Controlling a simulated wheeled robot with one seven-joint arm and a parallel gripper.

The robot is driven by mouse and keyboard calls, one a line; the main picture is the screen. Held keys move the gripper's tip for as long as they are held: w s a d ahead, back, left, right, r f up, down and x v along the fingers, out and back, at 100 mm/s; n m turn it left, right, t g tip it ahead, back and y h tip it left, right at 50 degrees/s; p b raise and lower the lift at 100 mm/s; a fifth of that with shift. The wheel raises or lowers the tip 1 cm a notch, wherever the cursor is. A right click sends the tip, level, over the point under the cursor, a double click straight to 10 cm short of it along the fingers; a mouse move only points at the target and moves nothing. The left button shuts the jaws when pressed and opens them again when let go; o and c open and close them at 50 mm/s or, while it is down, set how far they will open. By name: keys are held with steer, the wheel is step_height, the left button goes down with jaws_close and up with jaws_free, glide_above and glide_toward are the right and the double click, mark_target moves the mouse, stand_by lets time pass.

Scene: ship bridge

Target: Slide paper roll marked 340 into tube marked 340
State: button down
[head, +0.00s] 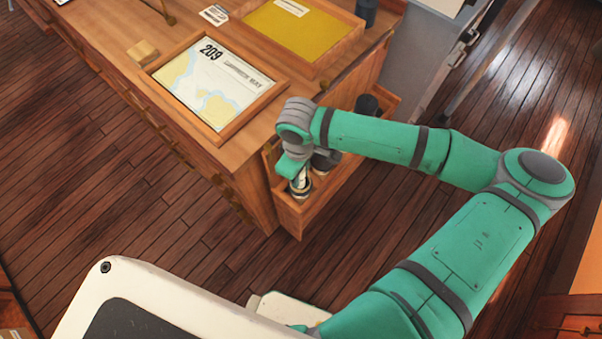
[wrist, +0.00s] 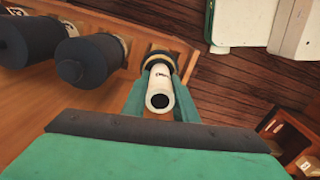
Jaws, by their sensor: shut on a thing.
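My gripper (wrist: 160,92) is shut on a white paper roll (wrist: 159,80) with a dark hollow end. Dark print shows on the roll, too small to read. In the wrist view the roll's far end meets a dark tube with a tan band (wrist: 158,57). It looks to be at or inside the mouth; how deep I cannot tell. In the head view my gripper (head: 296,163) points down over the rack at the chart table's end, with the pale roll (head: 301,180) below it. The tube's number is not readable.
The wooden rack (head: 291,217) also holds two dark capped tubes (wrist: 78,62) (wrist: 12,40) to the left in the wrist view. A framed chart marked 209 (head: 219,85) and a yellow chart (head: 301,32) lie on the table. The plank floor beside the rack is clear.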

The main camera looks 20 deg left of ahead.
steer(key=shift+f, duration=0.6)
steer(key=c, duration=0.8)
jaws_free()
steer(key=shift+o, duration=0.2)
steer(key=shift+w, duration=0.1)
steer(key=shift+r, duration=4.5)
